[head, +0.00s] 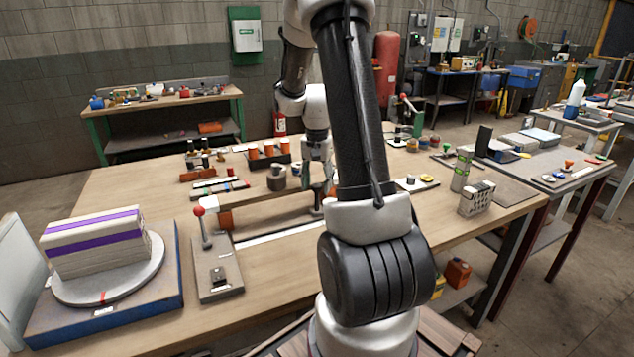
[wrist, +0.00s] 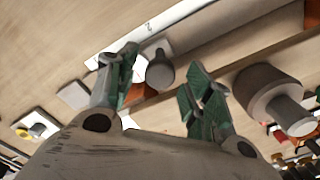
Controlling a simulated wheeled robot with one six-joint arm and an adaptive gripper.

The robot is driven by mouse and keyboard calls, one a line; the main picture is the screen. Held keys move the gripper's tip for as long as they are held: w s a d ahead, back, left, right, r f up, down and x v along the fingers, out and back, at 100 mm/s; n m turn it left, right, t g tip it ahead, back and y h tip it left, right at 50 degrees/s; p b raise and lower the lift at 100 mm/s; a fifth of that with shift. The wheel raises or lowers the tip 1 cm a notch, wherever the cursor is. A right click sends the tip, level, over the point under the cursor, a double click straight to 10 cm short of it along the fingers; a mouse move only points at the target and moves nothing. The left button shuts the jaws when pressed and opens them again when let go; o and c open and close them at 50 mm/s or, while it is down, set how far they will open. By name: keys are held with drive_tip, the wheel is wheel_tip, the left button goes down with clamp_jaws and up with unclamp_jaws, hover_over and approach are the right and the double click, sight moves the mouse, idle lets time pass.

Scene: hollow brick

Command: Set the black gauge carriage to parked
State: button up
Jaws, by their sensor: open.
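My gripper (head: 318,192) is low over the middle of the bench, partly behind my own arm in the head view. In the wrist view its two green fingers (wrist: 160,78) are apart, with a dark grey round knob (wrist: 160,72) showing between the fingertips. The knob appears to belong to the gauge carriage; whether either finger touches it, I cannot tell. A pale scale strip (wrist: 150,35) with a numeral runs beside it, and the strip also shows in the head view (head: 280,234). The carriage's body is mostly hidden, and no parked mark is readable.
A thick grey cylinder (wrist: 270,90) stands close right of my fingers in the wrist view. In the head view, a red-knobbed lever (head: 201,225) stands left of the strip, and a turntable (head: 110,282) carries a purple-banded block (head: 95,240). Bare wood lies in front.

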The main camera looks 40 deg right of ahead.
drive_tip(key=shift+c, duration=0.2)
clamp_jaws()
drive_tip(key=w+a, duration=0.3)
drive_tip(key=a, duration=0.9)
drive_tip(key=w+a, duration=0.3)
drive_tip(key=a, duration=0.8)
drive_tip(key=shift+a, duration=0.35)
drive_tip(key=shift+w, duration=0.1)
drive_tip(key=shift+o, duration=0.2)
unclamp_jaws()
drive_tip(key=shift+a, duration=0.15)
